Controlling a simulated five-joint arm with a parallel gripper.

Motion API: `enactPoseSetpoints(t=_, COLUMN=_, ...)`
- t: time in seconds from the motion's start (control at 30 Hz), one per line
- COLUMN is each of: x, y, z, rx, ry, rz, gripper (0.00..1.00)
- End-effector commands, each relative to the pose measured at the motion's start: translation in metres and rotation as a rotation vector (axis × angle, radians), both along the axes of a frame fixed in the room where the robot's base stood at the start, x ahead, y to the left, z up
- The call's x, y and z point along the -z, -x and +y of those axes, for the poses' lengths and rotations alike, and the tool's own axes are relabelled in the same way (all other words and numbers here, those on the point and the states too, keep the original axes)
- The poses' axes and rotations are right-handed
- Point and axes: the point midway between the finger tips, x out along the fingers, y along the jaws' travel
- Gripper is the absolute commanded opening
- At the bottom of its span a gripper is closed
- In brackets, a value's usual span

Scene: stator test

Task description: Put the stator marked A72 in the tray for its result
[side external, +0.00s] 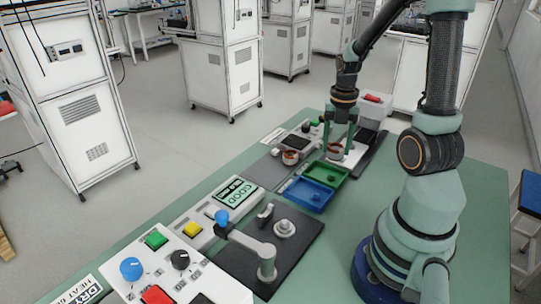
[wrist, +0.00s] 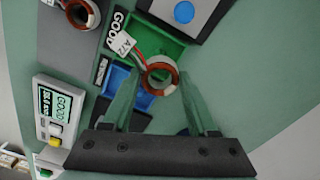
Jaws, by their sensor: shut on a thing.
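My gripper (side external: 338,146) is shut on a copper-wound stator (wrist: 148,72), held between its fingertips (wrist: 161,76). A white tag (wrist: 121,41) reading A72 hangs from this stator by its leads. The held stator (side external: 334,149) also shows in the side view, near the far end of the green tray (side external: 341,174). In the wrist view it overlaps the near part of the green tray (wrist: 172,52), beside a label reading GOOD. The blue tray (side external: 304,194) adjoins the green one; it shows partly behind the left finger in the wrist view (wrist: 117,78). Its label is too small to read.
A second stator (wrist: 82,12) sits on a grey plate left of the trays. A tester display (wrist: 62,104) reads GOOD. A dark plate with a lever clamp (side external: 262,250) and a button panel (side external: 175,262) stand in front. Green bench top is clear right of the trays.

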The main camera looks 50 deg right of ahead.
Motion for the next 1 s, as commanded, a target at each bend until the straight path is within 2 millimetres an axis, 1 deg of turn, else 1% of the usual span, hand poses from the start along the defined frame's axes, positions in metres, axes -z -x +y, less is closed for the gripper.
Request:
enactPoseSetpoints(t=0.17, x=0.010, y=0.000, z=0.000, rx=0.000, ry=-0.001, rz=0.002, gripper=0.00)
enactPoseSetpoints(t=0.4, x=0.030, y=0.001, z=0.000, rx=0.000, ry=-0.003, rz=0.003, gripper=0.00)
enactPoseSetpoints(t=0.6, x=0.042, y=0.000, z=0.000, rx=0.000, ry=-0.001, rz=0.002, gripper=0.00)
enactPoseSetpoints(t=0.77, x=0.046, y=0.000, z=0.000, rx=0.000, ry=-0.001, rz=0.001, gripper=0.00)
enactPoseSetpoints(t=1.0, x=0.047, y=0.000, z=0.000, rx=0.000, ry=0.000, rz=0.000, gripper=0.00)
